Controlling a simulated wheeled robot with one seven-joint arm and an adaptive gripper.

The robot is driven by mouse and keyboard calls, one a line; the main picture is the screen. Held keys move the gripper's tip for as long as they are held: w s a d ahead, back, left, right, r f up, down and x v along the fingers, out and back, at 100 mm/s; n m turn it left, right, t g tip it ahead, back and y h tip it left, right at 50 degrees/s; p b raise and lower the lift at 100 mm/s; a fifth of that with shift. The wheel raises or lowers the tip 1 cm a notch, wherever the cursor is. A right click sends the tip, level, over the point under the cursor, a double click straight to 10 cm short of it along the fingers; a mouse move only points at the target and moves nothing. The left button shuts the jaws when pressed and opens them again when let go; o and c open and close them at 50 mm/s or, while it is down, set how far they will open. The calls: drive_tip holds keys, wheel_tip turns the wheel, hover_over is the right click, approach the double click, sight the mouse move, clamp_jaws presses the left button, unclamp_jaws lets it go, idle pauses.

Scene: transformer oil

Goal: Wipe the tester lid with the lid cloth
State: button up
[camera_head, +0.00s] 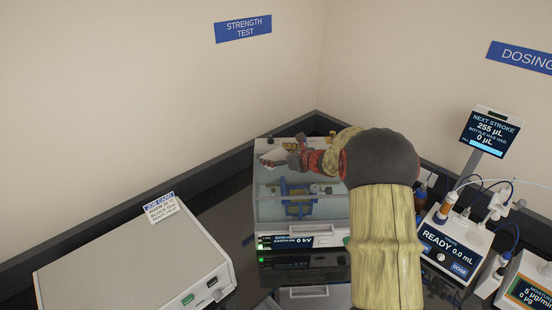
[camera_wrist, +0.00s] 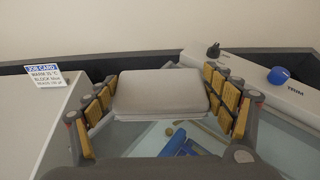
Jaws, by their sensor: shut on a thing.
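The lid cloth (camera_wrist: 160,88) is a folded pale grey pad. My gripper (camera_wrist: 163,98) is shut on it, with yellow-padded fingers on both sides in the wrist view. In the head view my gripper (camera_head: 290,156) and the pale cloth (camera_head: 273,154) are over the rear left of the tester. The tester lid (camera_head: 268,206) is clear and looks closed, with a blue fixture (camera_head: 298,200) visible through it. Part of the lid (camera_wrist: 135,143) shows below the cloth in the wrist view. I cannot tell whether the cloth touches it. My arm hides the tester's right side.
A grey box with a job card (camera_head: 160,207) stands at left. The dosing unit (camera_head: 450,250) and its screen (camera_head: 490,132) are at right. A white housing (camera_wrist: 285,98) with a blue cap (camera_wrist: 279,75) lies behind the lid. A dark raised edge (camera_head: 205,175) borders the bench.

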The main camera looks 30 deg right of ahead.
drive_tip(key=shift+r+p, duration=0.35)
drive_tip(key=shift+r, duration=0.6)
